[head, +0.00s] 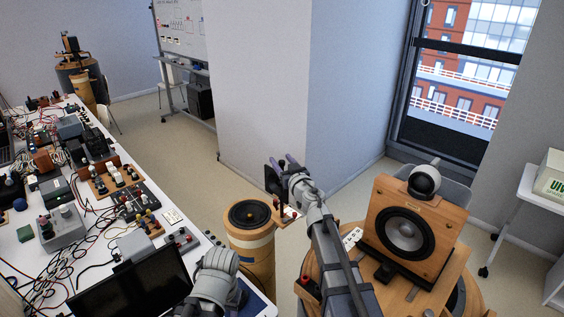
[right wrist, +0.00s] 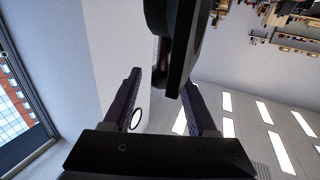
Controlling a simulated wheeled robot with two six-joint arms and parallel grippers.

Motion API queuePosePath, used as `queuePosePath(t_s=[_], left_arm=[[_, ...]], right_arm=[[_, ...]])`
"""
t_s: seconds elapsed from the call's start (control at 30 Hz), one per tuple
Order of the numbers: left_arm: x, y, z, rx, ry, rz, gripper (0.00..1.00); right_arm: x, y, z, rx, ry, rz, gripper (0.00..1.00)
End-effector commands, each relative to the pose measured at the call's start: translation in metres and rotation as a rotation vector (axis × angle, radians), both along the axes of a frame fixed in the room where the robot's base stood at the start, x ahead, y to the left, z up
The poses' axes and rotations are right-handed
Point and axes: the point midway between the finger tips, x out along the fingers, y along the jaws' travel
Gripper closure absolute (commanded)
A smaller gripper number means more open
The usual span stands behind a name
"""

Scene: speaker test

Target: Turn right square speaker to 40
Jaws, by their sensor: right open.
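A square wooden speaker (head: 449,222) with a dark round cone stands on a round wooden stand at the right in the head view, facing me. A grey and black round part sits on its top. My right gripper (head: 283,161) is at the middle of the head view, left of this speaker and apart from it. Its purple fingers are open. In the right wrist view the gripper (right wrist: 162,80) has a dark, flat, rounded piece (right wrist: 187,40) in front of and partly between its fingers; I cannot tell whether they touch. My left gripper's fingers are not visible.
A round speaker (head: 250,215) on a wooden cylinder stands below my right gripper. A long white table (head: 90,203) with wired instruments fills the left. A white pillar (head: 255,85) stands behind. A white side table (head: 527,192) is at the far right. Open floor lies between.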

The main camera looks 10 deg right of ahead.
Motion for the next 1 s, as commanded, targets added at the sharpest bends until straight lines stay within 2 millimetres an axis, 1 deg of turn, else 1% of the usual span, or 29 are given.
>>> queuePosePath(t_s=[0.03,0.23,0.27,0.7,0.77,1.0], left_arm=[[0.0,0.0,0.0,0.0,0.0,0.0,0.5],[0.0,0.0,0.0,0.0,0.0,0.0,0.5],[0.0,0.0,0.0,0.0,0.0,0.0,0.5],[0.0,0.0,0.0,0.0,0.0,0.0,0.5],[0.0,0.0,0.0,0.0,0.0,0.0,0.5],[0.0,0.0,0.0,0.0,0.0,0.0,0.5]], right_arm=[[0.0026,0.0005,0.0,0.0,0.0,0.0,0.42],[0.0016,0.0006,0.0,0.0,0.0,0.0,0.42],[0.0016,0.0006,0.0,0.0,0.0,0.0,0.44],[0.0015,0.0006,0.0,0.0,0.0,0.0,0.94],[0.0015,0.0006,0.0,0.0,0.0,0.0,1.0],[0.0015,0.0006,0.0,0.0,0.0,0.0,1.0]])
